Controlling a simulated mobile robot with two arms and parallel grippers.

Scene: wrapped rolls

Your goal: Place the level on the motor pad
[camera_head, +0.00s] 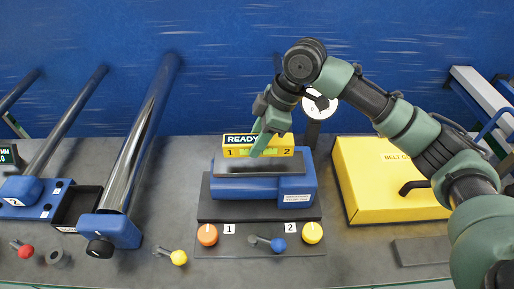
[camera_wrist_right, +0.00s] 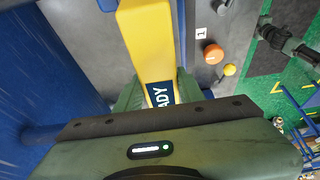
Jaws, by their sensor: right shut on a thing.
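In the right wrist view the level (camera_wrist_right: 147,42) runs out from between the green fingers (camera_wrist_right: 155,95). The motor pad looks to be the flat grey plate (camera_head: 258,170) on top of the blue motor (camera_head: 245,188). The level shows at the back edge of this plate; I cannot tell whether it touches it or hangs just above. My left gripper is not in view.
A yellow belt guard box (camera_head: 385,180) with a black handle stands to the right. Shiny rollers (camera_head: 140,140) lie at the left. A round dial (camera_head: 312,108) stands behind the motor.

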